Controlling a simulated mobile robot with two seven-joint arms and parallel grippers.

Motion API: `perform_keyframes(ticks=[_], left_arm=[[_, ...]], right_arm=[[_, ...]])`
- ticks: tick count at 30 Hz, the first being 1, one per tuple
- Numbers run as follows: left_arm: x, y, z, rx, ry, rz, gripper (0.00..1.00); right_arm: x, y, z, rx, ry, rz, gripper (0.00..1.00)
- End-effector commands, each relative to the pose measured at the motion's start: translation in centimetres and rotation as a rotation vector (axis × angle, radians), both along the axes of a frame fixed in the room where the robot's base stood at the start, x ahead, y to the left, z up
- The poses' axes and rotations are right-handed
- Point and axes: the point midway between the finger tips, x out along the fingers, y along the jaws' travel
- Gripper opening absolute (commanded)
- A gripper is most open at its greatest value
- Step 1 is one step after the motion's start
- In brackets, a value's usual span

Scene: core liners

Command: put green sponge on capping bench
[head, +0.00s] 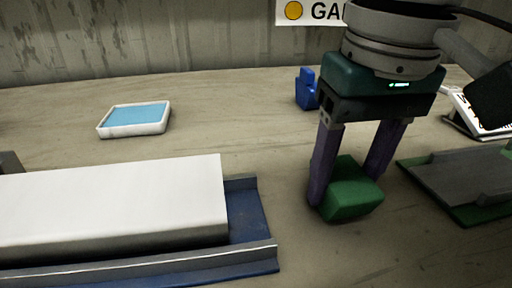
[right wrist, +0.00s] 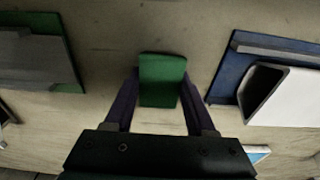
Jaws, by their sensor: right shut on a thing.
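The green sponge (head: 350,192) is a small green block between the fingers of my right gripper (head: 346,190). The right gripper is shut on it, with one purple finger on each side. The sponge is low over the wooden bench top (head: 270,140); I cannot tell whether it touches the surface. In the right wrist view the sponge (right wrist: 162,80) sits between the two fingertips (right wrist: 162,88). My left gripper is not in view.
A blue tray (head: 250,212) with a long white liner (head: 110,205) is at left front. A white-rimmed tray with a blue inside (head: 135,120) lies behind it. A blue object (head: 306,88) stands at the back. A green-edged grey tray (head: 460,180) is at right.

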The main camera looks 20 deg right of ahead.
Motion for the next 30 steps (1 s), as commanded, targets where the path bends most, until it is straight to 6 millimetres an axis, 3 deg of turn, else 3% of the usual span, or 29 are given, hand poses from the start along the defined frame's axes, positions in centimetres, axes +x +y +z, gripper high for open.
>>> perform_keyframes(ticks=[12,13,20,30], left_arm=[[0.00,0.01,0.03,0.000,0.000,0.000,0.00],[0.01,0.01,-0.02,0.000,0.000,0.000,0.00],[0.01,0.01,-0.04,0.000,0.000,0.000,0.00],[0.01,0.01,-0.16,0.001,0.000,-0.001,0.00]], right_arm=[[-0.05,0.06,-0.43,0.000,0.000,0.000,0.04],[-0.02,0.07,-0.43,0.001,-0.001,0.000,0.59],[-0.03,0.05,-0.45,0.000,-0.001,0.000,0.85],[-0.02,0.02,0.03,0.000,-0.002,0.000,0.85]])
